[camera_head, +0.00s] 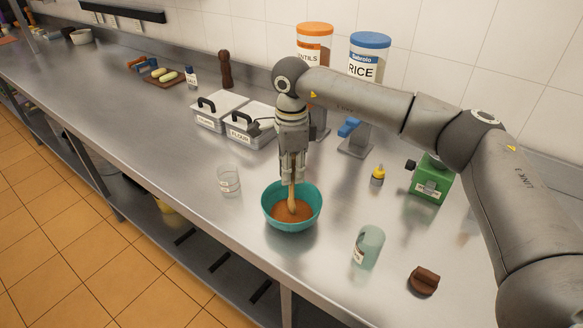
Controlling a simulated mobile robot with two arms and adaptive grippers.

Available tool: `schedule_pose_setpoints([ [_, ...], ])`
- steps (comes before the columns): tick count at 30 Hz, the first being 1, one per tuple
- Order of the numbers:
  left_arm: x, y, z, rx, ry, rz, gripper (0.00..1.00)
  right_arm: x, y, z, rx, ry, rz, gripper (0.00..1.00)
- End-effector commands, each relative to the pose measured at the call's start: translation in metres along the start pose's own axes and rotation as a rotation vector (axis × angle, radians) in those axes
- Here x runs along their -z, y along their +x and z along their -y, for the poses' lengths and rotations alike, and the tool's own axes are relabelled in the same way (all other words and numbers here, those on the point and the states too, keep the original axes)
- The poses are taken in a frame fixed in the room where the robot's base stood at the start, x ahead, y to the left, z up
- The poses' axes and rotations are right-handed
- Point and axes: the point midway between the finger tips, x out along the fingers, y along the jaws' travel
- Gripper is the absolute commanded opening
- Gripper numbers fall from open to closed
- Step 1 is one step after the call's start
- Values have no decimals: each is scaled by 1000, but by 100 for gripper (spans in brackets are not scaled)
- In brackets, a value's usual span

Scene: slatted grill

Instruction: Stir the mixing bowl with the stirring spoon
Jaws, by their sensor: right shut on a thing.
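The teal mixing bowl (273,214) stands on the steel counter near its front edge, with an orange-brown mix in it. My right gripper (291,180) is above the bowl, pointing down, and shut on the wooden stirring spoon (291,200). The spoon is nearly upright, with its lower end in the mix. Its tip is hidden in the mix. My left gripper is not in view.
A clear glass (229,181) stands left of the bowl, and a pale green jar (368,247) and brown object (424,281) to its right.

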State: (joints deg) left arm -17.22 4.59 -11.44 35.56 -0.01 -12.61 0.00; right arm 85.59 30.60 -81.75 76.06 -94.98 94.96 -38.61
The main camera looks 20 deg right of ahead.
Motion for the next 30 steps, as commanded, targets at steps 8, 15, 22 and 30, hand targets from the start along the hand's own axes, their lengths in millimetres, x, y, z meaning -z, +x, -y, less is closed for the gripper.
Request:
schedule_pose_setpoints([
  [8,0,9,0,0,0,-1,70,0,12,0,1,0,0,0],
  [15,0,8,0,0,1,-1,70,0,11,0,0,0,0,0],
  [22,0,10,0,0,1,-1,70,0,9,0,0,0,1,0],
  [30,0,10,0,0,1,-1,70,1,9,1,0,1,0,0],
])
